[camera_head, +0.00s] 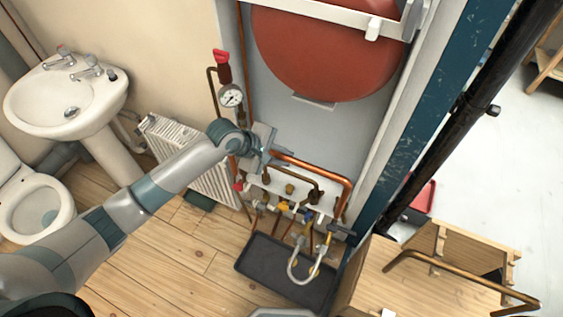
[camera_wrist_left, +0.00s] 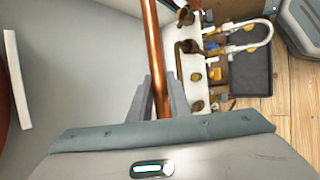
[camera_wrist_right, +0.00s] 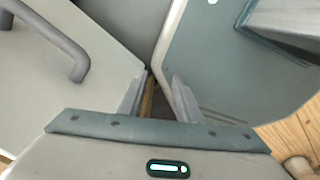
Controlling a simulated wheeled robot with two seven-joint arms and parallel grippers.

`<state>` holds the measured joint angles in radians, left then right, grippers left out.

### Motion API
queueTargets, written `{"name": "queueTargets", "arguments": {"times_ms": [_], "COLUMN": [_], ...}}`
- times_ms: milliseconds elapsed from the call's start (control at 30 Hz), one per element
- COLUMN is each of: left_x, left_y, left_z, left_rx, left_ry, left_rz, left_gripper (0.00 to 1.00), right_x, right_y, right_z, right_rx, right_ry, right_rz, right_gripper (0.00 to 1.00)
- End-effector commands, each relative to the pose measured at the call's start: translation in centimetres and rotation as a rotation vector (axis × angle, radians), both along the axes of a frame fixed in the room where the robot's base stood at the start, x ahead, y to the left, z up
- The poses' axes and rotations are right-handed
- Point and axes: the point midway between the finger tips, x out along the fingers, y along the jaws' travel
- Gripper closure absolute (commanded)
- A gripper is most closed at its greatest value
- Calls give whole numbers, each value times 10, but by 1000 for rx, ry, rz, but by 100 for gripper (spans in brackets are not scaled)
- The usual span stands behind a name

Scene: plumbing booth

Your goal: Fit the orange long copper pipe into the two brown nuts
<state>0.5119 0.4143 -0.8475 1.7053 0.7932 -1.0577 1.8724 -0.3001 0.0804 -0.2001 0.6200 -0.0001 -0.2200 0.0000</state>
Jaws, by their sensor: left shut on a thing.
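The orange long copper pipe (camera_head: 318,170) is held in front of the grey wall panel. It runs right from my left gripper (camera_head: 264,150), then bends downward above the valve board. My left gripper is shut on this pipe; the left wrist view shows the pipe (camera_wrist_left: 155,60) between its fingers (camera_wrist_left: 160,95). Brown fittings that look like nuts show on the white board in the left wrist view, one (camera_wrist_left: 185,16) higher and one (camera_wrist_left: 196,76) lower. I cannot tell whether the pipe's ends touch any nut. My right gripper (camera_wrist_right: 159,90) shows only in its wrist view, fingers apart and seemingly empty.
A pressure gauge (camera_head: 231,96) with a red valve is left of the gripper, above a white radiator (camera_head: 190,160). A red tank (camera_head: 325,50) hangs above. A dark tray (camera_head: 262,263) lies below the valves. A brown bent pipe (camera_head: 450,272) rests on a wooden crate at right.

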Motion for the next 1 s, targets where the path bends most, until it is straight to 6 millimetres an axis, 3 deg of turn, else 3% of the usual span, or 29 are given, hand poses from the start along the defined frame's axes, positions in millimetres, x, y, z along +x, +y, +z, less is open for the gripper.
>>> {"name": "queueTargets", "arguments": {"times_ms": [1000], "left_x": [43], "left_y": [-18], "left_z": [0], "left_rx": [-2], "left_ry": [-3], "left_rz": [0], "left_gripper": [100], "right_x": [0], "right_y": [1], "right_z": [-48], "right_rx": [1], "right_ry": [0], "right_rz": [-1], "right_gripper": [69]}}
